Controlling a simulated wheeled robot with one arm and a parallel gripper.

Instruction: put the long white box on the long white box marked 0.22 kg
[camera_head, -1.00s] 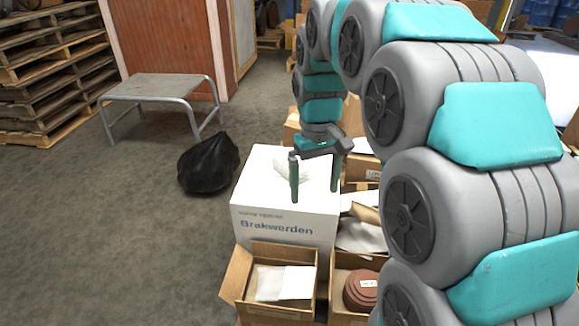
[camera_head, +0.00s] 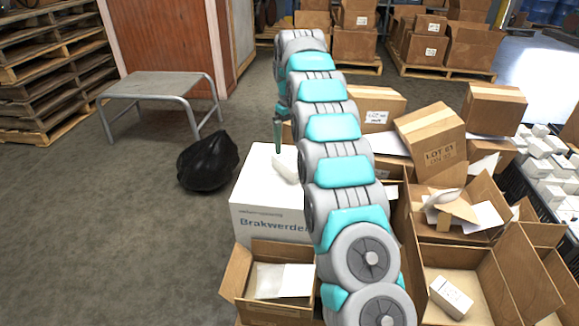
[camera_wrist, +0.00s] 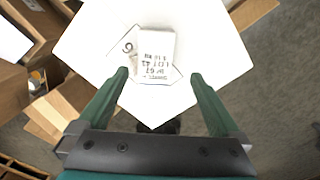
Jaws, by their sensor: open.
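A small white box (camera_wrist: 155,56) with printed lot text lies on top of the big white carton (camera_wrist: 90,50). Beneath or beside it is a flat white piece (camera_wrist: 125,45) with a large digit; I cannot tell if it is a box or a sheet. In the head view the small white box (camera_head: 286,166) is partly behind my arm, on the big carton (camera_head: 262,195). My gripper (camera_wrist: 158,76) is open and empty, its fingers apart on either side of the box's near end in the wrist view. Another white box (camera_head: 451,296) with print lies in an open carton. No 0.22 kg mark is readable.
An open carton (camera_head: 235,277) with white contents stands in front. Brown cartons (camera_head: 430,145) and a black crate of several white boxes (camera_head: 520,190) are at right. A black bag (camera_head: 207,163) and a metal step stool (camera_head: 160,88) stand on open floor at left.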

